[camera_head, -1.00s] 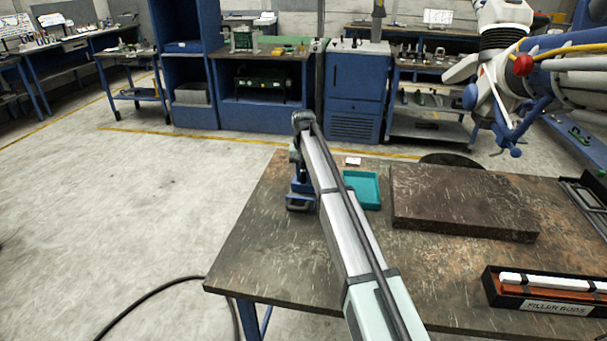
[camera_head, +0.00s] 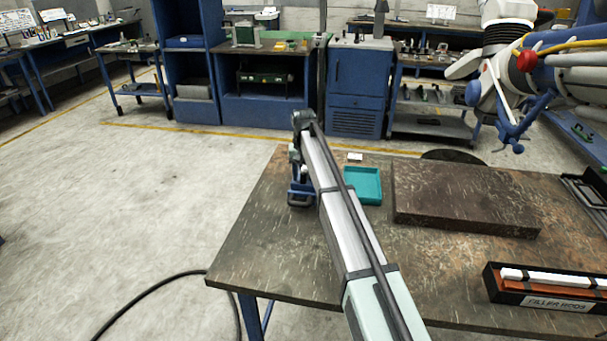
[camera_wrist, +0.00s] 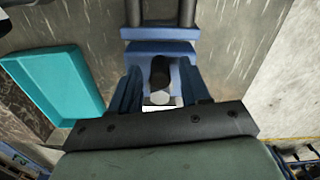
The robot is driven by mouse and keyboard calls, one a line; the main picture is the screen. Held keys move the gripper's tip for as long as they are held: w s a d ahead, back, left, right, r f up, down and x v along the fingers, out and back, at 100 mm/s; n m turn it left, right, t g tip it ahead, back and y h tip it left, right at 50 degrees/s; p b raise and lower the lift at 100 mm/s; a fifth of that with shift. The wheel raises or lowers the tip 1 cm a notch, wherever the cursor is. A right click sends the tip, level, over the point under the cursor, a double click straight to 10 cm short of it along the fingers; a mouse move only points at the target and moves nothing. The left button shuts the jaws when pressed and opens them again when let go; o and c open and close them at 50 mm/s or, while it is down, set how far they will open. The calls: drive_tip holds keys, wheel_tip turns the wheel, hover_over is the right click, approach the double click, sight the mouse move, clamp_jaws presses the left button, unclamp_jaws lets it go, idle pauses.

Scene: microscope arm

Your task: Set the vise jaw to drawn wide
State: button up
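The blue vise (camera_head: 301,197) stands near the left edge of the workbench in the head view, partly hidden behind my arm. In the wrist view, the vise's blue jaw block (camera_wrist: 160,48) lies ahead, with two dark parallel rods running from it toward the top. A dark, rounded handle-like part (camera_wrist: 160,73) sticks out below the block. My gripper (camera_wrist: 160,80) has its two blue fingers apart, one on each side of this part. I cannot tell whether they touch it. In the head view my gripper's fingers are too small and covered to make out.
A teal tray (camera_head: 377,186) lies just right of the vise; it also fills the left of the wrist view (camera_wrist: 62,82). A thick dark slab (camera_head: 465,197) is farther right. A filler rods box (camera_head: 550,302) sits at the front right.

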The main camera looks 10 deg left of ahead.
wheel_tip(320, 180, up, 14)
idle(0.8)
drive_tip(key=shift+f, duration=0.1)
